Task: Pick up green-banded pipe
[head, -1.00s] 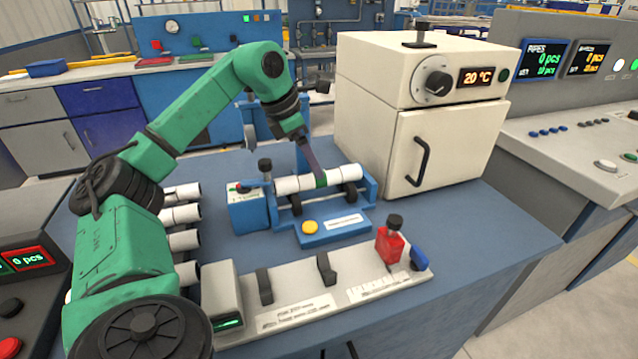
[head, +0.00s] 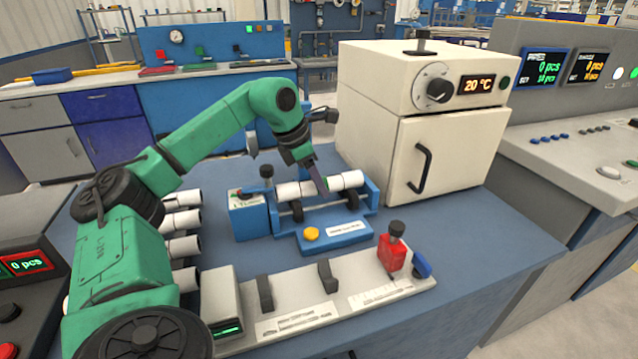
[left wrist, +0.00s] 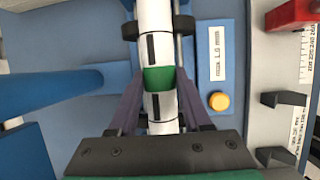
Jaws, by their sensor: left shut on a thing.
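The green-banded pipe (head: 350,180) is white and lies across the blue roller stand (head: 371,198) in the head view. In the left wrist view its green band (left wrist: 158,79) shows just ahead of my left gripper (left wrist: 159,97), with black marks on the white parts on both sides. My left gripper (head: 321,187) is shut on the pipe near its middle, one finger on each side. In the head view the finger hides the band. The pipe appears to rest on the rollers. My right gripper is not in view.
Several white pipes (head: 184,246) lie to the left, partly behind my arm. A cream oven (head: 440,150) stands close on the right, its door shut. In front are a blue block with a yellow button (head: 312,234) and a grey fixture with a red clamp (head: 391,255).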

